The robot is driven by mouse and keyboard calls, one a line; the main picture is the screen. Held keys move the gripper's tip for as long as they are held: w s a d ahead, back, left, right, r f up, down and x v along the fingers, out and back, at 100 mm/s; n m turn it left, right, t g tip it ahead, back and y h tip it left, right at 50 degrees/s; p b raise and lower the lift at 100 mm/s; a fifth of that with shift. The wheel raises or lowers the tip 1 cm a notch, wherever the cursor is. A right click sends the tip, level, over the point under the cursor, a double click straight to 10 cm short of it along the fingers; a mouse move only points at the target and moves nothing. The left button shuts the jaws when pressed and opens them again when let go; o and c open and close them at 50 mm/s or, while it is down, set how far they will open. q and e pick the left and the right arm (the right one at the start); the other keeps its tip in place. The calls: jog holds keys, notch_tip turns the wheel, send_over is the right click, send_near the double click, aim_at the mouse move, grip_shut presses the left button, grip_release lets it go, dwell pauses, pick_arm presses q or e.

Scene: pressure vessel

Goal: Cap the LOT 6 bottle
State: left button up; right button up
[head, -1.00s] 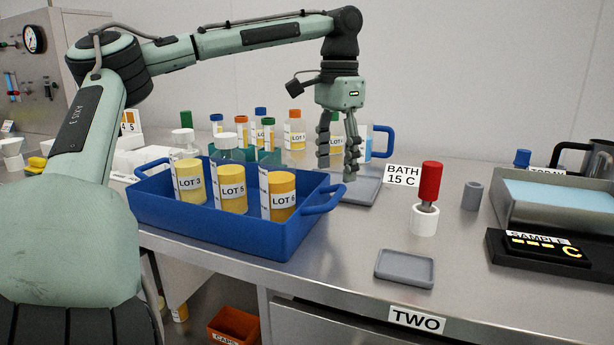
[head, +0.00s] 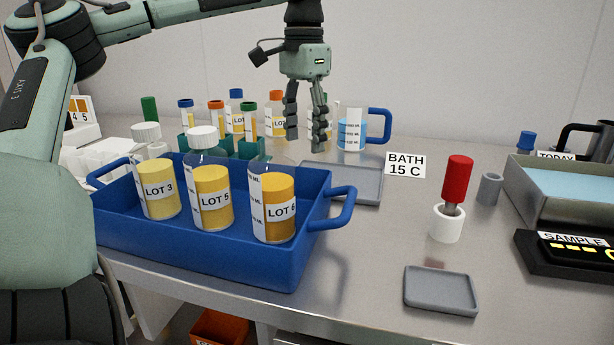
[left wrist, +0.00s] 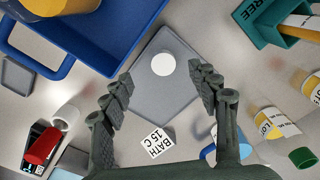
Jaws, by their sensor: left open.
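The LOT 6 bottle (head: 272,210), with yellow contents, stands upright at the right end of the blue tray (head: 200,255); I see no white cap on it. A round white cap (left wrist: 163,64) lies on the grey tray (left wrist: 181,96) in the left wrist view. That grey tray also shows behind the blue tray in the head view (head: 365,186), where I cannot see the cap. My left gripper (head: 305,148) is open and empty, pointing down. In the left wrist view its fingers (left wrist: 163,76) are spread on either side of the cap, apart from it. My right gripper is not in view.
White-capped LOT 3 (head: 158,188) and LOT 5 (head: 212,198) bottles share the blue tray. A beaker with a blue handle (head: 352,132) and the tube rack (head: 247,148) stand behind. A red-handled tool (head: 456,180) stands in a white holder. Bench is clear around the small tray (head: 441,289).

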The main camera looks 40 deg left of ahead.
pick_arm(q)
jog(key=shift+f, duration=1.2)
jog(key=shift+w+f, duration=0.2)
jog(key=shift+f, duration=0.7)
jog(key=shift+w+f, duration=0.2)
jog(key=shift+f, duration=0.7)
jog(key=shift+w+f, duration=0.2)
jog(key=shift+f, duration=0.7)
jog(key=c, duration=0.8)
